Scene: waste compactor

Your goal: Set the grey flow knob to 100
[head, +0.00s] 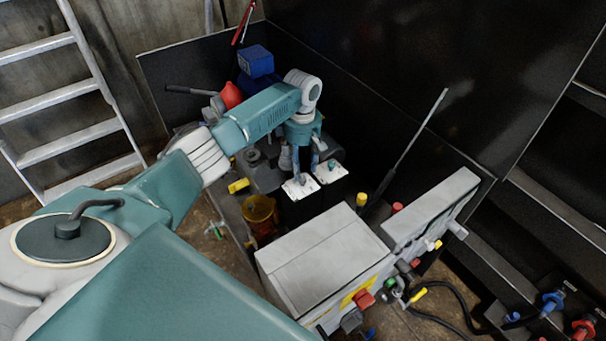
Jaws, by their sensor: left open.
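My left gripper (307,168) reaches in from the left and points down over two small white square plates on dark blocks. Its fingers are apart, with nothing seen between them. The nearer plate (297,191) is just below the fingers, and a small knob shows at its upper part, partly hidden by a fingertip. The other plate (333,174) lies to the right with a small knob (331,164) on it. The scale marks are too small to read, and I cannot tell which knob is the grey flow knob or whether a finger touches one. My right gripper is not in view.
A grey control box (322,255) and a second grey box (430,212) stand in front. A black lever (405,150) rises right of the plates. An amber cup (260,211) is to their left. Dark walls stand behind; a ladder (70,105) is at left.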

